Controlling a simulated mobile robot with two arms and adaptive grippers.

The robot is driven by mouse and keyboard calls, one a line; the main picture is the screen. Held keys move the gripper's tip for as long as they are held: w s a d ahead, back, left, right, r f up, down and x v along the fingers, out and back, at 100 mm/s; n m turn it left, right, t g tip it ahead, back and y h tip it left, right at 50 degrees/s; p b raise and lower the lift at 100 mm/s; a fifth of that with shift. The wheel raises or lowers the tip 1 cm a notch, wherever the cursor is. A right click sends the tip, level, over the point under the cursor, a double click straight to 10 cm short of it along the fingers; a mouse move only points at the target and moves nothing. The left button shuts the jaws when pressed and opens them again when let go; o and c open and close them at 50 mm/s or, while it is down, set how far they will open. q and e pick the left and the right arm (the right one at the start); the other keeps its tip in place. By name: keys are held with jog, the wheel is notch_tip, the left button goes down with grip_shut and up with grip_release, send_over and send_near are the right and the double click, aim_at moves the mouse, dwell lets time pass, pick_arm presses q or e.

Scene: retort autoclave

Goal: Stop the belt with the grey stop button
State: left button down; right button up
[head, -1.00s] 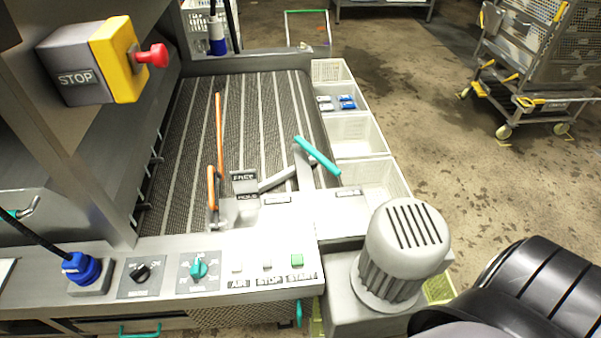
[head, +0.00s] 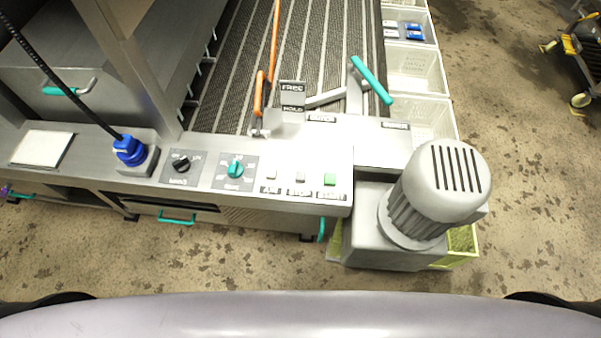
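The ribbed belt (head: 327,45) runs away behind the panel. Neither of my grippers shows in the head view, and nothing touches the buttons.
A grey motor housing (head: 440,185) stands right of the buttons. Black (head: 181,163) and teal (head: 235,169) knobs and a blue cable plug (head: 129,150) lie left. An orange lever (head: 258,95) and a teal-handled lever (head: 371,80) rise behind. The floor in front is clear.

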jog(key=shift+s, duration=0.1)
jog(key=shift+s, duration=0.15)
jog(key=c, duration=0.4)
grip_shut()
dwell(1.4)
